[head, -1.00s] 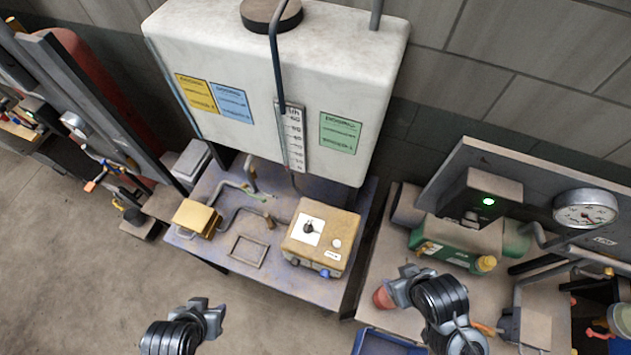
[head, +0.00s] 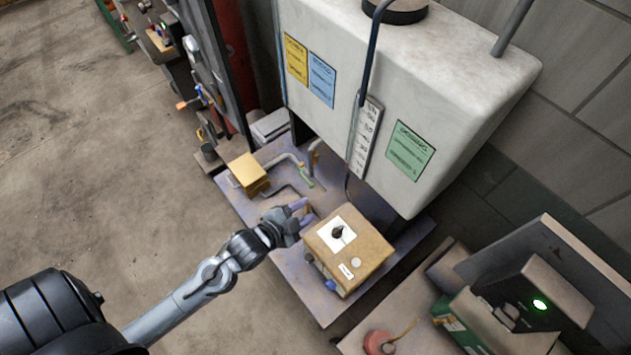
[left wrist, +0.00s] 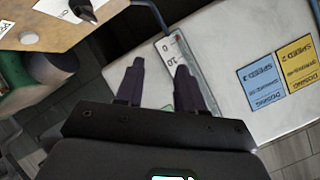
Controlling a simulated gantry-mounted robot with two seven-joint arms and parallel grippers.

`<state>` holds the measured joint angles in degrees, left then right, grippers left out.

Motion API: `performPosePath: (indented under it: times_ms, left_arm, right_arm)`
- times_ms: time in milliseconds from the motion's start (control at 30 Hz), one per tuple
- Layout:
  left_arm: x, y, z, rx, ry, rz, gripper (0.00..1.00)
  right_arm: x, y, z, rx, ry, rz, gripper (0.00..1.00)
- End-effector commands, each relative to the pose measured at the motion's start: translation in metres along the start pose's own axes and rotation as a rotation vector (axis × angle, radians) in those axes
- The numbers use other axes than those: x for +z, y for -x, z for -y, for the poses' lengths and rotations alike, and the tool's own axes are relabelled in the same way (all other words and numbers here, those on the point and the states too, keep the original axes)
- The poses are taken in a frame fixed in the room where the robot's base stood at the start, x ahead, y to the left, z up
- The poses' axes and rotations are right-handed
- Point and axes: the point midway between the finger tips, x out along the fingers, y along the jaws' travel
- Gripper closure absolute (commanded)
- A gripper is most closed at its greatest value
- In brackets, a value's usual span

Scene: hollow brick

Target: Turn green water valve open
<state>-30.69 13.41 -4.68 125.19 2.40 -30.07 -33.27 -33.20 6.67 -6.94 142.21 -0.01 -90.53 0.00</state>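The small green valve handle (head: 305,178) shows on the grey pipework on the table, between the yellow box and the beige control box. My left gripper (head: 302,211) is just in front of it, above the table and by the left corner of the control box. It looks apart from the green handle. Its two fingers (left wrist: 160,78) are spread with nothing between them in the left wrist view. The green handle cannot be made out in the left wrist view. My right gripper is in neither current view.
The beige control box (head: 350,262) with a black knob stands right of my left gripper. A yellow box (head: 247,172) is to the left. The large white tank (head: 470,75) overhangs the back of the table (head: 325,312). Open floor lies to the left.

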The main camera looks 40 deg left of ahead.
Motion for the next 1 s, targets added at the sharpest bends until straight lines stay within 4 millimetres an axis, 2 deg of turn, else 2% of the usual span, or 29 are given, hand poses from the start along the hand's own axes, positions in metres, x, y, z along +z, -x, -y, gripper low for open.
performPosePath:
  times_ms: [33, 200, 400, 500, 700, 867, 1000]
  left_arm:
    - [0.025, -0.022, -0.008, -0.054, -0.079, -0.053, 0.62]
    - [0.081, -0.068, -0.006, -0.262, -0.367, -0.241, 0.62]
    - [0.142, -0.103, -0.003, -0.436, -0.608, -0.363, 0.62]
    - [0.166, -0.117, -0.001, -0.487, -0.684, -0.396, 0.62]
    - [0.193, -0.134, 0.004, -0.533, -0.763, -0.42, 0.62]
    - [0.201, -0.14, 0.006, -0.544, -0.785, -0.425, 0.62]
    - [0.197, -0.146, 0.011, -0.549, -0.79, -0.426, 0.62]
  right_arm:
    - [0.009, -0.029, 0.001, 0.0, 0.0, 0.0, 0.47]
    - [0.03, -0.091, 0.002, 0.002, 0.001, 0.002, 0.47]
    - [0.051, -0.157, 0.004, 0.004, 0.004, 0.005, 0.47]
    - [0.06, -0.183, 0.004, 0.005, 0.005, 0.005, 0.47]
    - [0.07, -0.214, 0.005, 0.005, 0.004, 0.005, 0.47]
    - [0.073, -0.224, 0.005, 0.005, 0.004, 0.004, 0.47]
    - [0.073, -0.225, 0.005, 0.005, 0.004, 0.003, 0.47]
